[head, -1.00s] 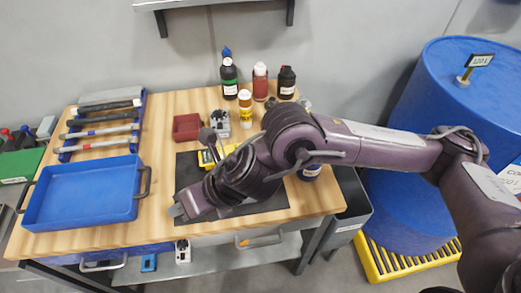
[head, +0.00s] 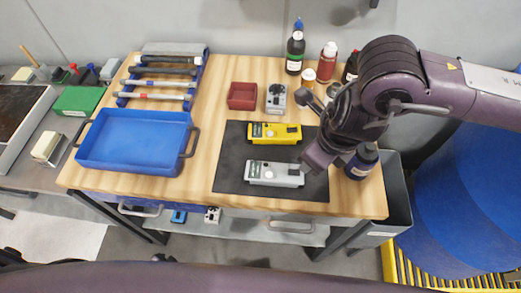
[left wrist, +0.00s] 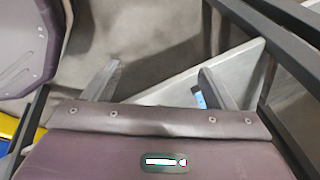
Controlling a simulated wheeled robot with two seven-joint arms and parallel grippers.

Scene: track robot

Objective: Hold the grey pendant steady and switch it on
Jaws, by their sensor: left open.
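The grey pendant (head: 270,174) lies flat on a black mat (head: 229,180) on the wooden bench. It has a pale round spot near its left end and a dark patch near its right end. A yellow pendant (head: 272,132) lies behind it on the mat. My right gripper (head: 306,168) is low at the grey pendant's right end; its jaws are too hidden to read, and contact cannot be told. My left gripper (left wrist: 158,85) is open and empty in the left wrist view, over the floor and lower shelf. It is outside the head view.
A blue tray (head: 135,165) stands left on the bench, with a tool rack behind it. A red box (head: 242,96), a grey switch box (head: 276,98) and bottles stand at the back. A dark blue bottle (head: 361,161) stands close beside my right wrist.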

